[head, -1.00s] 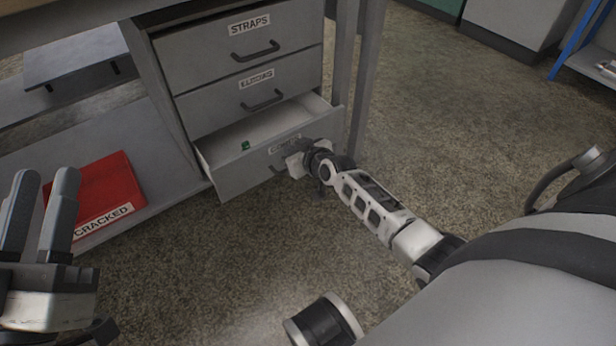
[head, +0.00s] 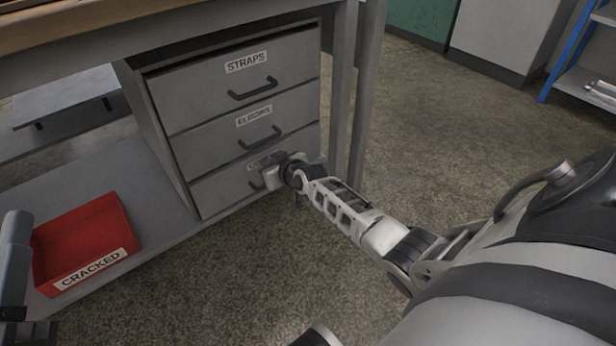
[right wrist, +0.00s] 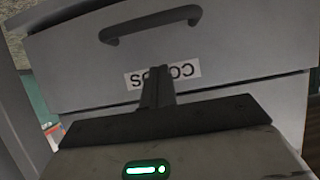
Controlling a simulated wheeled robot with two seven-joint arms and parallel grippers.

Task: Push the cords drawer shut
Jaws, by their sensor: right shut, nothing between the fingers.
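The cords drawer (head: 215,194) is the bottom one of the grey cabinet's drawers in the head view. Its front looks level with the drawers above, and its inside is no longer visible. My right gripper (head: 268,172) is at the drawer front, hiding part of the label and handle. In the right wrist view, the drawer front (right wrist: 230,45) shows upside down with its dark handle (right wrist: 150,27) and label (right wrist: 162,76). The shut fingers (right wrist: 157,82) overlap the label and appear to touch the front. My left gripper (head: 14,265) is only partly visible at the left edge.
The straps drawer (head: 200,92) and elbows drawer (head: 200,150) above are closed. A red bin marked cracked (head: 85,240) sits on the low shelf (head: 120,165) at left. A table leg (head: 340,100) stands just right of the cabinet. The floor in front is clear.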

